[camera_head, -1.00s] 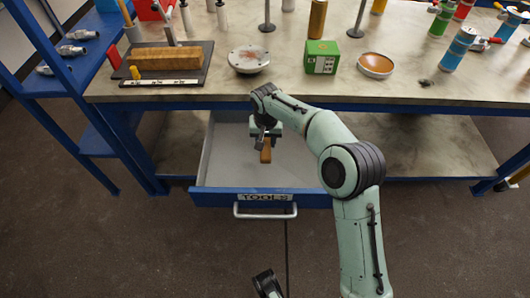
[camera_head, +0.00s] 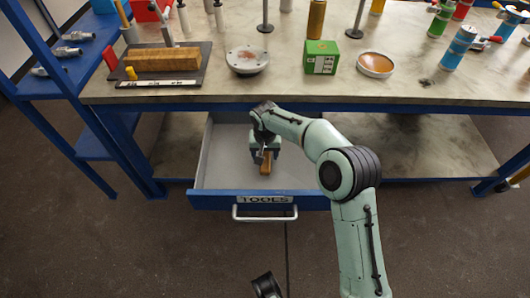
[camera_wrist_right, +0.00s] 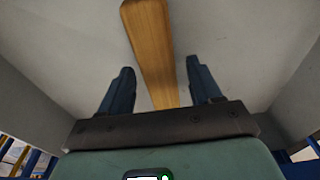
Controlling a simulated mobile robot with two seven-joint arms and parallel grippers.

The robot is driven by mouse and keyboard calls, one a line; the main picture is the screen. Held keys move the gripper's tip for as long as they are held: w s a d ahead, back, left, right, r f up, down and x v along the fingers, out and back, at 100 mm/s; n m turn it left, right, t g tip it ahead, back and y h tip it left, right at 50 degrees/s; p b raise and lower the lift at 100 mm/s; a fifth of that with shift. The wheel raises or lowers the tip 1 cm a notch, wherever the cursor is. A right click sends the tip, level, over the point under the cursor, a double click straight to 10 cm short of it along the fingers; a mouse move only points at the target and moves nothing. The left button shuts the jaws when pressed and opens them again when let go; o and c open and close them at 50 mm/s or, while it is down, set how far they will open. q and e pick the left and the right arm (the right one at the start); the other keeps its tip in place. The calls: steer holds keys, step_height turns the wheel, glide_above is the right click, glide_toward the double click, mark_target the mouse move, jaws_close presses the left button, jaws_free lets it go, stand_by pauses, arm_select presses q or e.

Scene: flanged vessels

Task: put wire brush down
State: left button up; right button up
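The wire brush (camera_head: 265,168) shows as a wooden handle in the open drawer (camera_head: 222,201). In the right wrist view its handle (camera_wrist_right: 151,45) runs between the fingers, with a gap on each side, and it seems to lie on the drawer floor. Its bristles are not visible. My right gripper (camera_head: 263,155) is down inside the drawer, over the handle. In the right wrist view its two fingers (camera_wrist_right: 161,85) are spread and do not touch the handle.
The drawer is otherwise empty, with grey walls around my right gripper. The workbench (camera_head: 270,93) is above and behind it. On the bench are a grey flange (camera_head: 247,60), a green box (camera_head: 320,58), an orange-filled dish (camera_head: 375,65) and a wooden block (camera_head: 163,59) on a dark board.

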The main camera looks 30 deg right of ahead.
steer(key=shift+r, duration=0.1)
steer(key=r, duration=0.2)
steer(key=r+p, duration=0.1)
steer(key=r, duration=0.2)
steer(key=r+p, duration=0.1)
steer(key=r, duration=0.1)
steer(key=shift+s+a+r, duration=0.25)
steer(key=shift+s, duration=0.1)
arm_select(q)
step_height(320, 180, up, 5)
steer(key=w+d+t+p, duration=0.1)
steer(key=w, duration=0.2)
steer(key=shift+d, duration=0.25)
arm_select(e)
steer(key=r, duration=0.4)
steer(key=shift+s+a+r, duration=0.15)
steer(key=shift+s+r, duration=0.15)
